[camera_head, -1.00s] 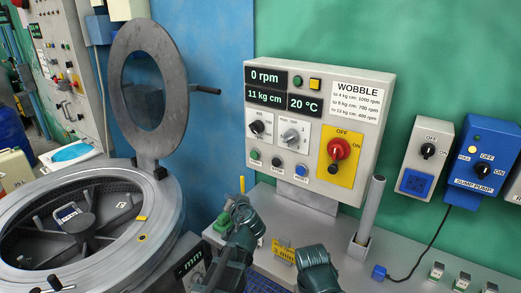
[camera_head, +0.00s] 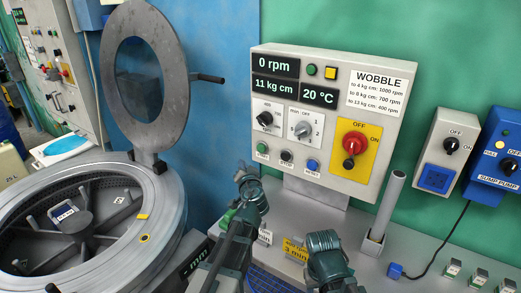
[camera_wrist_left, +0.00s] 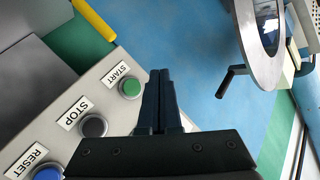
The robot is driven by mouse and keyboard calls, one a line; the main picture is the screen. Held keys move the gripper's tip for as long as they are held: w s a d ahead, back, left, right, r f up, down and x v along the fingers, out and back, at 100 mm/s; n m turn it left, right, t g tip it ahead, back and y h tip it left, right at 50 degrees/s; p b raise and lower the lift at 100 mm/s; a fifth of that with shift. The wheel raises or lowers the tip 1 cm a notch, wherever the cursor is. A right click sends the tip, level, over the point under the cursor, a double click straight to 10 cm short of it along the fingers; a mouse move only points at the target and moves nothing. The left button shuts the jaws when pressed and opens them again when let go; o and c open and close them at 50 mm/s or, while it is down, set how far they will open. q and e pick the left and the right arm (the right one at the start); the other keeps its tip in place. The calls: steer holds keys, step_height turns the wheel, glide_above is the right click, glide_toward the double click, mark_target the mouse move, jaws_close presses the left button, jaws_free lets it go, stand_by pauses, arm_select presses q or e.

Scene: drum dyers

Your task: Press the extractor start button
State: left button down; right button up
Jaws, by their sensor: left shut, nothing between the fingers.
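The green START button (camera_head: 262,147) is at the lower left of the grey extractor control panel (camera_head: 330,181). In the left wrist view the button (camera_wrist_left: 130,88) lies just left of my fingers, under its START label. My left gripper (camera_head: 240,171) is in front of and below the panel's lower left corner. In the wrist view its two dark fingers (camera_wrist_left: 160,75) are together, with nothing between them. They overlap the panel's edge in the picture; I see no contact with the button. Part of my right arm shows low in the middle, but its fingers do not.
A dark STOP button (camera_head: 286,156) and blue RESET button (camera_head: 312,164) sit beside START. A red rotary switch (camera_head: 355,143) is farther right. The drum's round lid (camera_head: 145,82) stands open at left, its handle pointing toward the panel. A grey upright tube (camera_head: 388,207) stands right.

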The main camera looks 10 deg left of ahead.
arm_select(q)
glide_toward(257, 148)
steer(key=shift+s+a+x, duration=0.1)
steer(key=shift+a+x, duration=0.05)
steer(key=shift+x, duration=0.7)
steer(key=shift+s+a+x, duration=0.1)
steer(key=shift+a+x, duration=0.05)
steer(key=shift+x, duration=0.7)
steer(key=shift+s+a+x, duration=0.1)
steer(key=shift+a+x, duration=0.1)
steer(key=shift+x, duration=0.7)
steer(key=shift+w+d, duration=0.15)
steer(key=shift+w, duration=0.3)
steer(key=shift+w+d, duration=0.15)
steer(key=shift+w, duration=0.25)
stand_by(0.6)
steer(key=shift+s, duration=0.1)
steer(key=shift+s+a, duration=0.25)
steer(key=shift+s, duration=0.45)
steer(key=s, duration=0.1)
steer(key=s+a, duration=0.1)
steer(key=s, duration=0.2)
steer(key=shift+s+a, duration=0.35)
stand_by(0.3)
